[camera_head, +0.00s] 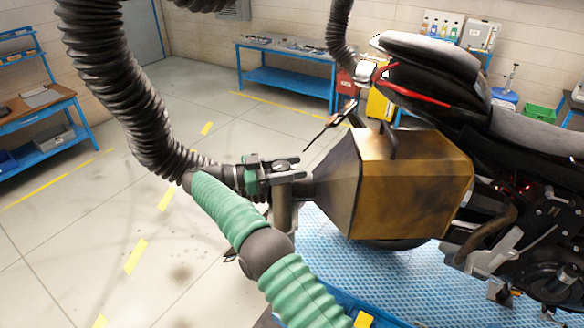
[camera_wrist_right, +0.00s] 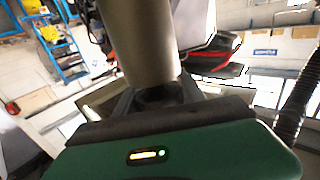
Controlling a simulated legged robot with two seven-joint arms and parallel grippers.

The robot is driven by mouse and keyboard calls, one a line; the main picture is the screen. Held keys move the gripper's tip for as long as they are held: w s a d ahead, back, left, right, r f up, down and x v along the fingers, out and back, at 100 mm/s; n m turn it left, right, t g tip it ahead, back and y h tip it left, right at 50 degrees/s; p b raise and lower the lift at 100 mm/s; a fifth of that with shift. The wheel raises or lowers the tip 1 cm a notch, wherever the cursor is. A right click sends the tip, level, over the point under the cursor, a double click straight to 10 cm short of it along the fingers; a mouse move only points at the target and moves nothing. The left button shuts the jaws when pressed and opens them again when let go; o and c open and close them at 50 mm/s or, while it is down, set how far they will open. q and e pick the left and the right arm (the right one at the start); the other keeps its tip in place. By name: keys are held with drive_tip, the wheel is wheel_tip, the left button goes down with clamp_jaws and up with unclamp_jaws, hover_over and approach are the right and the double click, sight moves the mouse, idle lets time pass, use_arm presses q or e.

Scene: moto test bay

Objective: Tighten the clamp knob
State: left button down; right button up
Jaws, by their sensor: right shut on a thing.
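My right gripper (camera_head: 284,176), at the end of my green-sleeved arm, is at the joint between the black ribbed hose (camera_head: 125,95) and the narrow end of the brown-gold exhaust box (camera_head: 410,185). It is shut on the clamp knob, which its jaws mostly hide. A grey-tan cylinder (camera_head: 284,212) shows just below the jaws. In the right wrist view, a similar cylinder (camera_wrist_right: 135,45) runs down toward the dark fingers above the green gripper body (camera_wrist_right: 175,155). My left gripper is not in view.
The motorcycle (camera_head: 440,60) stands at the right above a blue textured platform (camera_head: 350,265). A thin dark rod (camera_head: 318,136) sticks up close to the gripper. Blue workbenches (camera_head: 285,78) line the back. The floor at left is clear.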

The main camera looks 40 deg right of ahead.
drive_tip(key=shift+r, duration=0.25)
idle(0.3)
drive_tip(key=o, duration=1.1)
drive_tip(key=shift+o, duration=1.4)
drive_tip(key=shift+w, duration=0.1)
drive_tip(key=shift+f, duration=0.15)
